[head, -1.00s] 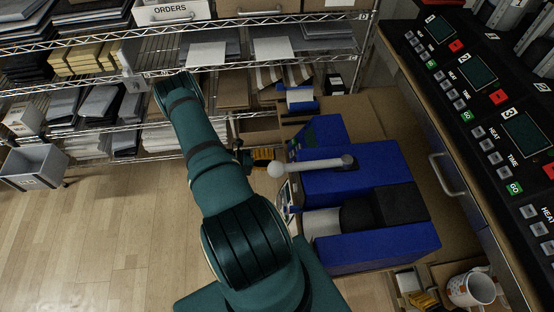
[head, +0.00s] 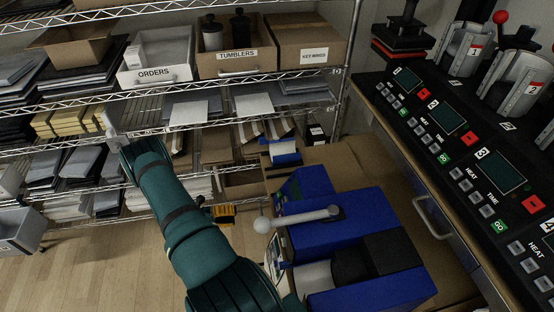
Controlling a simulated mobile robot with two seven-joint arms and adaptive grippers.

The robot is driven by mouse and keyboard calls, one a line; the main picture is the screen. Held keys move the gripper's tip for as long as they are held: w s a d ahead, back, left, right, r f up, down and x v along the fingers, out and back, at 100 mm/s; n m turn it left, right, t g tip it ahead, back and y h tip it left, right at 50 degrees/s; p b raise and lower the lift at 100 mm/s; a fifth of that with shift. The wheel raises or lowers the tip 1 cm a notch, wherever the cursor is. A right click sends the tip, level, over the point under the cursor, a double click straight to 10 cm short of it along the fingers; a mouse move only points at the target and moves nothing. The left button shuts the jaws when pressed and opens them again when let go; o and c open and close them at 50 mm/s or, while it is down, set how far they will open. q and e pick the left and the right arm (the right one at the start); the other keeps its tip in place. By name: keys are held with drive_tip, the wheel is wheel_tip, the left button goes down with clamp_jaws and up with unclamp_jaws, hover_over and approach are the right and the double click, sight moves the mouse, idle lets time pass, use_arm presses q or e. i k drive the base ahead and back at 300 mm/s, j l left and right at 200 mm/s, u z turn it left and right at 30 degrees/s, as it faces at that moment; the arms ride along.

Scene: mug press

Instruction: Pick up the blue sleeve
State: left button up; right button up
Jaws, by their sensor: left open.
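No blue sleeve can be made out for certain in the head view. A small blue-and-white object (head: 284,152) stands at the far end of the counter, and I cannot tell what it is. My left arm comes up from the bottom. My right gripper is not in view.
The blue machine (head: 345,222) with a white-knobbed lever (head: 300,218) stands on the brown counter. A black control panel (head: 465,150) and presses (head: 465,48) are at right. Wire shelving with an ORDERS bin (head: 155,73) and a TUMBLERS box (head: 235,60) is behind. Floor is open at lower left.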

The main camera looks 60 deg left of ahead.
sight(313, 277)
drive_tip(key=k+j, duration=0.3)
drive_tip(key=k, duration=0.15)
drive_tip(key=k+j, duration=0.25)
drive_tip(key=k, duration=0.25)
